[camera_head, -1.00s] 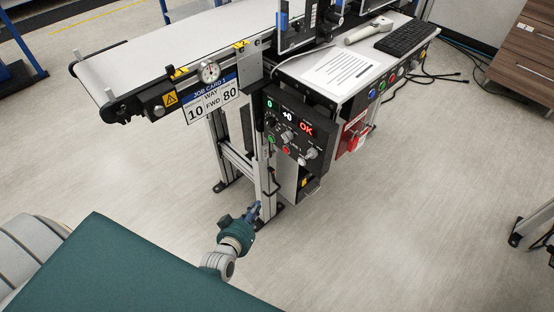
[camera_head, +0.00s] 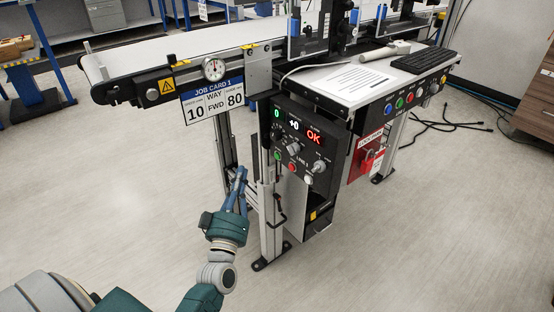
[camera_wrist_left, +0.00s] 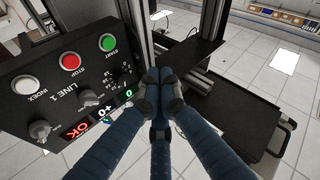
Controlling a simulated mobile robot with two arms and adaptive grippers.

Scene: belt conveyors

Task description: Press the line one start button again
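The line 1 control panel (camera_head: 297,145) hangs under the conveyor, with displays reading 0, +0 and OK. Its green start button (camera_head: 277,155) sits left of the red stop button (camera_head: 292,168) and the white index button (camera_head: 307,180). In the left wrist view the green start button (camera_wrist_left: 107,42) is labelled START, beside the red stop button (camera_wrist_left: 70,62). My left gripper (camera_head: 240,172) is shut and empty, left of and below the panel, apart from it. In the left wrist view the fingertips (camera_wrist_left: 159,78) meet to the right of the start button. My right gripper is out of view.
The conveyor belt (camera_head: 180,48) runs above, with a job card (camera_head: 213,100) and a dial gauge (camera_head: 214,68) on its side. A metal leg (camera_head: 268,210) stands just right of my gripper. A side desk (camera_head: 355,88) and a red lockout box (camera_head: 368,157) are to the right.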

